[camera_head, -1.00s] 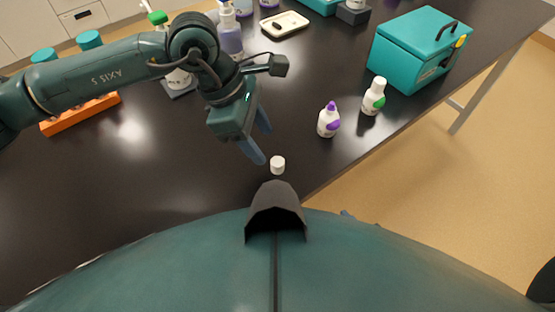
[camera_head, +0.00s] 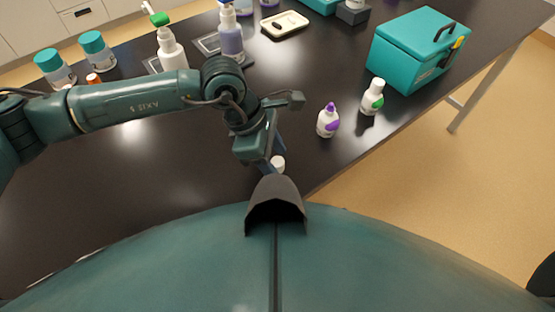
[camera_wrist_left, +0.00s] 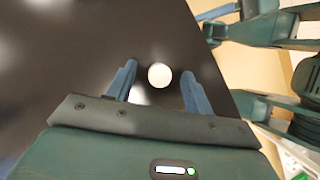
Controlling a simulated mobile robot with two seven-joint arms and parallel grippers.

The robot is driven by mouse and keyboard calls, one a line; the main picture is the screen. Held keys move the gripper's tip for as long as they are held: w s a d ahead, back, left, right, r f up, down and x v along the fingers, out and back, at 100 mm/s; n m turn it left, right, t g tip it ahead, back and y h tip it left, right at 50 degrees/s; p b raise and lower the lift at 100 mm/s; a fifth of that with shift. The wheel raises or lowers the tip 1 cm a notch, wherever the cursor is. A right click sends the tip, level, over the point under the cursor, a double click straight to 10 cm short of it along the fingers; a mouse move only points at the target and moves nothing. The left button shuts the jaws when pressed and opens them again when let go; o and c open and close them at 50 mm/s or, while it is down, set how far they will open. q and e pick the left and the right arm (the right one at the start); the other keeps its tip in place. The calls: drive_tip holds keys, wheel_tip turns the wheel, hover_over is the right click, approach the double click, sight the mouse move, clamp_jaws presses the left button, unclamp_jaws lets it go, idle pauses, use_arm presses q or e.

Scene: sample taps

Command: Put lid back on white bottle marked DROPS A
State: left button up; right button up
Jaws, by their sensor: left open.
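A small round white lid (camera_head: 278,163) lies on the black table near its front edge. It also shows in the left wrist view (camera_wrist_left: 159,75), between my two blue fingers. My left gripper (camera_head: 272,158) is open, just over the lid, its fingers pointing down and partly hiding it. Two small white bottles stand upright to the right. One bottle (camera_head: 328,122) has a purple top and purple label. The other bottle (camera_head: 373,98) has a white cap and green label. Their lettering is too small to read.
A teal case (camera_head: 418,50) stands behind the small bottles. Larger bottles, including a spray bottle (camera_head: 171,50) and a purple-filled bottle (camera_head: 230,38), stand at the back left. A pale tray (camera_head: 285,24) lies behind. The table between the lid and bottles is clear.

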sight(275, 161)
use_arm(q)
drive_tip(key=shift+c, duration=0.2)
drive_tip(key=c, duration=1)
wheel_tip(275, 161, up, 10)
drive_tip(key=shift+r+b, duration=0.1)
drive_tip(key=shift+b, duration=0.55)
